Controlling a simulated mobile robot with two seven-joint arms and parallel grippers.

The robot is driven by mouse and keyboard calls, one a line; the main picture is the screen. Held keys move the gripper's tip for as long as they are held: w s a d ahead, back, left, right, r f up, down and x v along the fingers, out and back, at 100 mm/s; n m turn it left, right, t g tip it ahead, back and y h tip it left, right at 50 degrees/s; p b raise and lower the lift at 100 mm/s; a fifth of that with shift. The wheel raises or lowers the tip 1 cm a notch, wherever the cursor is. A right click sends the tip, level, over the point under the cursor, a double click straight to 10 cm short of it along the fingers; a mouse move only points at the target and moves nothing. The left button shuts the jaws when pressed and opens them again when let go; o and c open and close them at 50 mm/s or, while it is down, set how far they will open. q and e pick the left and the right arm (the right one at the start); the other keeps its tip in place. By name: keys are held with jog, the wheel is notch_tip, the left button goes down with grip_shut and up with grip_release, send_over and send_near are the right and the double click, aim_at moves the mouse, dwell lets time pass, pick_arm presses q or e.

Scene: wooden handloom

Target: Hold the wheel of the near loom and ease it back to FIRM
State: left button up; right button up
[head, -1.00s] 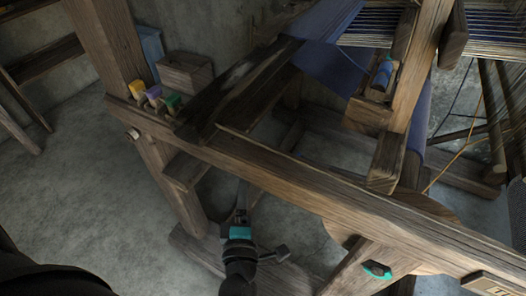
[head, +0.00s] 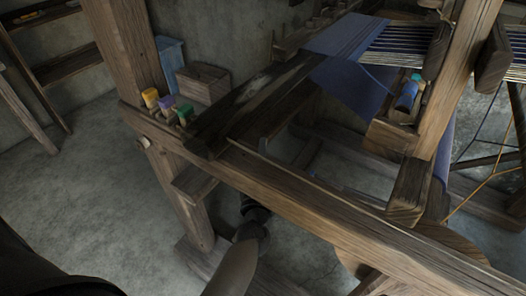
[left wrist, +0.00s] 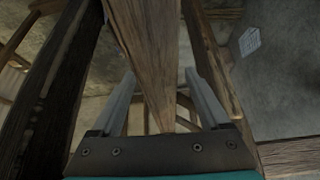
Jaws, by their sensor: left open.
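A round wooden disc (head: 452,238), which looks like the wheel of the near loom, shows only in part at the lower right of the head view. The loom's long front rail (head: 300,205) covers most of it. No FIRM mark is in view. My left arm rises from the bottom of the head view, and its gripper is hidden there behind the rail. In the left wrist view my left gripper (left wrist: 160,74) is open, with a wooden beam (left wrist: 150,55) showing between its fingers. I cannot tell whether they touch it. My right gripper is out of view.
Small yellow, purple and green items (head: 167,107) sit on the left end of the loom frame. A wooden box (head: 203,82) and a blue object (head: 170,60) stand behind. Blue cloth (head: 345,40) hangs on the loom. Bare floor (head: 80,190) lies at left.

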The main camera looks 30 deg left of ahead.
pick_arm(q)
jog(key=shift+x, duration=1.4)
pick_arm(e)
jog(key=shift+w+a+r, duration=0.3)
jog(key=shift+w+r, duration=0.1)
pick_arm(q)
grip_shut()
jog(key=c, duration=0.6)
grip_release()
grip_shut()
